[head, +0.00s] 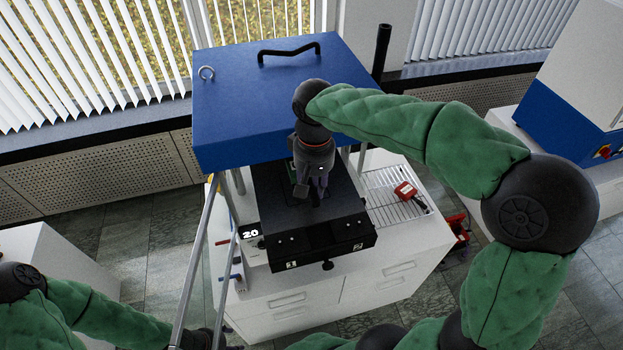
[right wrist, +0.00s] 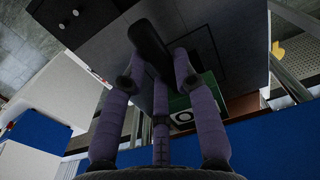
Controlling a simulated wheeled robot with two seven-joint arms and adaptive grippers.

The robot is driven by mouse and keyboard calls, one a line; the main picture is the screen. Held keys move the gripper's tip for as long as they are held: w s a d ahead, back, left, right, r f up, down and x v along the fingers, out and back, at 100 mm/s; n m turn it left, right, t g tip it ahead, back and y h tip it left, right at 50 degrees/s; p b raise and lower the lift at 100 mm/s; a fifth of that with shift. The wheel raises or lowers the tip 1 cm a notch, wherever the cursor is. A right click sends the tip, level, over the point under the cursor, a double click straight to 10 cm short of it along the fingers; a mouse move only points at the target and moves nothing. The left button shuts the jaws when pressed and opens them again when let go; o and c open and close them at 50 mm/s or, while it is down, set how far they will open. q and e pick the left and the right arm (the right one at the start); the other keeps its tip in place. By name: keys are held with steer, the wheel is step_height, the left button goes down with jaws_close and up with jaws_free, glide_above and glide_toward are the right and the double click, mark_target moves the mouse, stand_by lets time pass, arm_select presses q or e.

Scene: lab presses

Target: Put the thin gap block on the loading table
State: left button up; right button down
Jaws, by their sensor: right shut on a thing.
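My right gripper (head: 317,190) is over the black table of the blue-topped press, which I take for the loading table (head: 345,208). In the right wrist view its purple fingers (right wrist: 155,75) close around a black rounded bar (right wrist: 150,45). I cannot tell whether this bar is part of the thin gap block. A green piece with a white ring mark (right wrist: 183,116) lies beyond the fingers, partly hidden. My left gripper (head: 205,340) shows only in part at the bottom edge of the head view, and its fingers are unclear.
The blue press top (head: 250,95) overhangs the table close behind my right gripper. Metal posts (head: 197,260) stand at the left. A wire rack (head: 385,200) with a red-and-white item (head: 405,190) is at the right. White drawers (head: 340,295) stand below.

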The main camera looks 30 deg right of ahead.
mark_target(314, 189)
steer(key=shift+s, duration=0.1)
stand_by(0.3)
steer(key=shift+f+b, duration=1.8)
steer(key=shift+f, duration=0.7)
steer(key=shift+f+b, duration=0.3)
steer(key=shift+f, duration=0.2)
steer(key=c, duration=0.9)
jaws_free()
step_height(314, 189, up, 12)
steer(key=shift+s, duration=0.1)
steer(key=shift+f, duration=0.1)
